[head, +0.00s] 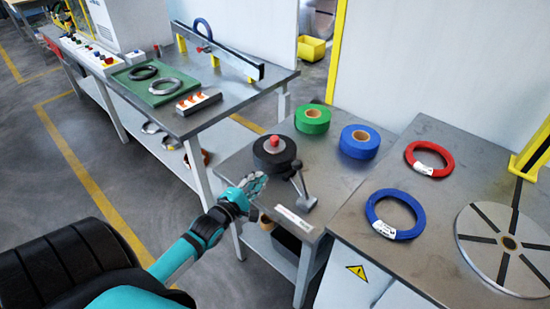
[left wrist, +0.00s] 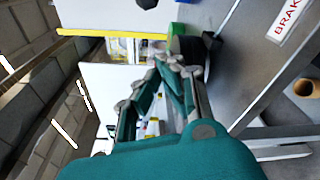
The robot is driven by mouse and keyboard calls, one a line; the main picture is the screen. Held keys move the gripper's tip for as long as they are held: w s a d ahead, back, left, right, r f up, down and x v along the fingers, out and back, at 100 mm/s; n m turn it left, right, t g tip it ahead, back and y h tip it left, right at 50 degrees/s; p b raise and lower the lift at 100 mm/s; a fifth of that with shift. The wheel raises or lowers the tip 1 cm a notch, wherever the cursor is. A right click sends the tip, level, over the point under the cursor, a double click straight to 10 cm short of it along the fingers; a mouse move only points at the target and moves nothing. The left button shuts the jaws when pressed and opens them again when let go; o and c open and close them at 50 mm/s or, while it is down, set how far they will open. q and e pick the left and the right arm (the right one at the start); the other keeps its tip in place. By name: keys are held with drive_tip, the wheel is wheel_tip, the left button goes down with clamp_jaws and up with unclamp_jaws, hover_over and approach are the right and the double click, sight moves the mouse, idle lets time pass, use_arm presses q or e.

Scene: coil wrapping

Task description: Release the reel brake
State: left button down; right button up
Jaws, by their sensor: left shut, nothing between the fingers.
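The brake lever (head: 299,184) is a grey handle with a dark knob, standing tilted on the small steel table beside a white label (head: 293,221). In the left wrist view the label (left wrist: 285,20) reads "BRAK", cut off by the picture edge. A black reel (head: 274,152) with a red knob on top sits just behind the lever. My left gripper (head: 255,184) is shut and empty, at the table's left edge, to the left of the lever and apart from it. Its fingers also show in the left wrist view (left wrist: 175,70). My right gripper is not in view.
Green (head: 313,120) and blue (head: 360,142) tape rolls stand behind the reel. Red (head: 429,159) and blue (head: 396,215) coils and a slotted disc (head: 503,243) lie on the right bench. A longer bench (head: 220,112) stands at the left. Floor space lies at the lower left.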

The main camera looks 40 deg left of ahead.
sight(303, 181)
use_arm(q)
drive_tip(key=w+a, duration=0.1)
drive_tip(key=w, duration=0.9)
drive_tip(key=d+p, duration=0.1)
drive_tip(key=s+d, duration=0.1)
drive_tip(key=d+r+p, duration=0.1)
drive_tip(key=shift+s+d+p, duration=0.15)
drive_tip(key=shift+d+p, duration=0.15)
drive_tip(key=shift+d, duration=0.1)
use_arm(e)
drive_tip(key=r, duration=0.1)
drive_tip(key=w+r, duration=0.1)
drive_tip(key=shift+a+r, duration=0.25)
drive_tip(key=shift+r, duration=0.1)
use_arm(q)
drive_tip(key=shift+f, duration=0.1)
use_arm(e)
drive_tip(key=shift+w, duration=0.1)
use_arm(q)
drive_tip(key=shift+a, duration=0.1)
